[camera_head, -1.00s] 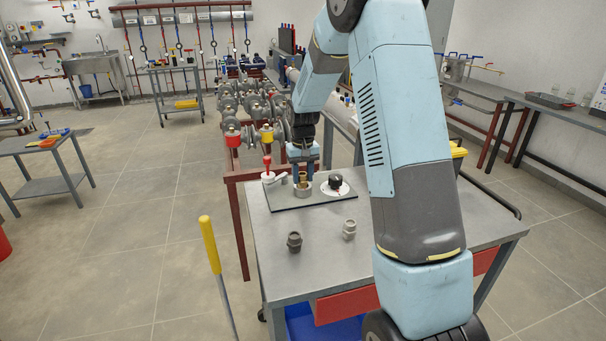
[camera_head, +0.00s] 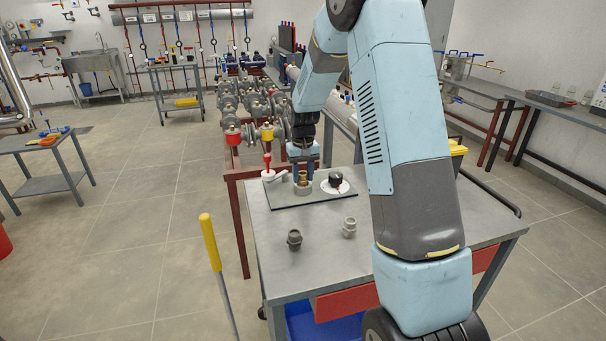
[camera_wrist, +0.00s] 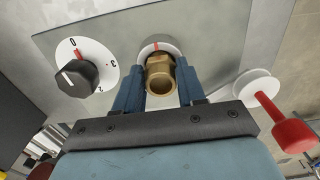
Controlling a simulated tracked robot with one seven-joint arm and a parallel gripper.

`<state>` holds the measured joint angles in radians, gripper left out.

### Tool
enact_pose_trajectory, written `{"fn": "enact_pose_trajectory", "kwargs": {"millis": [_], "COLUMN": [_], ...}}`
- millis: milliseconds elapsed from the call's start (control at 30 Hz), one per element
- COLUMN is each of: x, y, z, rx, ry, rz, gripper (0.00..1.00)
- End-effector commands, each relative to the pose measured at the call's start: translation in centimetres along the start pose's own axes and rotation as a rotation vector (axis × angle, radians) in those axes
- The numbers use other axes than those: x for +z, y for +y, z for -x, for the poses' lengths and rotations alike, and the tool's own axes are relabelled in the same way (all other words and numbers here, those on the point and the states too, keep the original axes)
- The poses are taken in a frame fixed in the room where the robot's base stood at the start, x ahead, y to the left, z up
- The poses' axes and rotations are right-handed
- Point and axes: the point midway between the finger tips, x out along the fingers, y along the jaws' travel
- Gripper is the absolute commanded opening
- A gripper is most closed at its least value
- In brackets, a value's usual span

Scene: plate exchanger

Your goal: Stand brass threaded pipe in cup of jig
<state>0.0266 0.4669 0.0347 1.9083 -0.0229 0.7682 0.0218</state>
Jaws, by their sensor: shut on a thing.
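The brass threaded pipe (camera_wrist: 160,78) is between the two blue fingers of my gripper (camera_wrist: 158,98) in the wrist view. My gripper is shut on it and also shows in the head view (camera_head: 303,171). In the head view the pipe (camera_head: 303,178) is upright at the grey cup (camera_head: 304,191) on the jig plate (camera_head: 330,200). Its lower end is hidden by the cup wall, so it seems to be inside, but I cannot tell how deep. In the wrist view a white disc with a red mark (camera_wrist: 156,46) lies just beyond the pipe.
A black knob on a white dial (camera_head: 335,183) stands right of the cup. A red-handled white fitting (camera_head: 268,170) stands left. Two grey fittings, one dark (camera_head: 294,240) and one light (camera_head: 349,227), stand on the bench (camera_head: 400,235) in front. The bench between them is clear.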

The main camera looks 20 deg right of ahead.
Motion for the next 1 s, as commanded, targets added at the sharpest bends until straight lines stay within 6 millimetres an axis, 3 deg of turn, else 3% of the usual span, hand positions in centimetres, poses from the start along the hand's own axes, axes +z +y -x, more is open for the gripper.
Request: {"fn": "enact_pose_trajectory", "kwargs": {"millis": [500, 533, 800, 1000], "x": [-0.16, -0.16, -0.08, -0.04], "y": [-0.01, -0.01, -0.03, -0.04], "z": [-0.45, -0.43, -0.45, -0.47], "rx": [0.000, 0.000, 0.000, 0.000], "ry": [0.005, 0.005, 0.003, 0.001], "rz": [0.000, 0.000, 0.000, 0.001], "gripper": [0.07, 0.42, 0.68, 0.69]}}
